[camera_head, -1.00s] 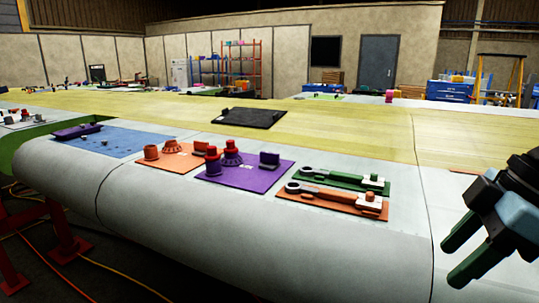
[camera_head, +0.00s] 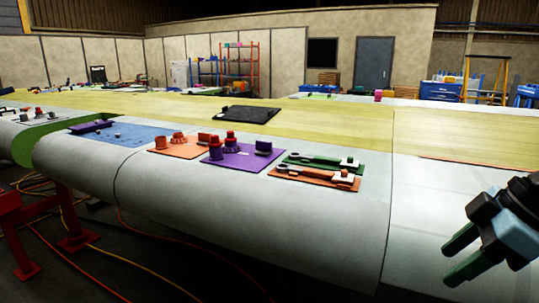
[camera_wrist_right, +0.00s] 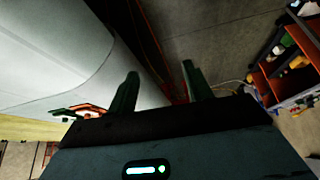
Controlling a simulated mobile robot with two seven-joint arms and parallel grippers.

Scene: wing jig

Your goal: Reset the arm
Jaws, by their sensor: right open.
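My right gripper (camera_head: 452,258) is at the right edge of the head view, in front of the wing's rounded edge. Its two green fingers are apart with nothing between them. In the right wrist view the open fingers (camera_wrist_right: 158,85) point past the wing edge toward the dark floor. My left gripper is in neither view. The pale wing (camera_head: 240,218) runs across the head view. An orange mat (camera_head: 316,179) and a green mat (camera_head: 300,158), each with a wrench-like tool, lie on it, left of my right gripper and apart from it.
A purple mat (camera_head: 225,166), another orange mat (camera_head: 180,154) and a blue mat (camera_head: 130,138) lie further left with small parts. A black panel (camera_head: 246,115) lies behind. Cables (camera_head: 150,287) cross the floor. The right wrist view shows an orange shelf cart (camera_wrist_right: 283,72) at right.

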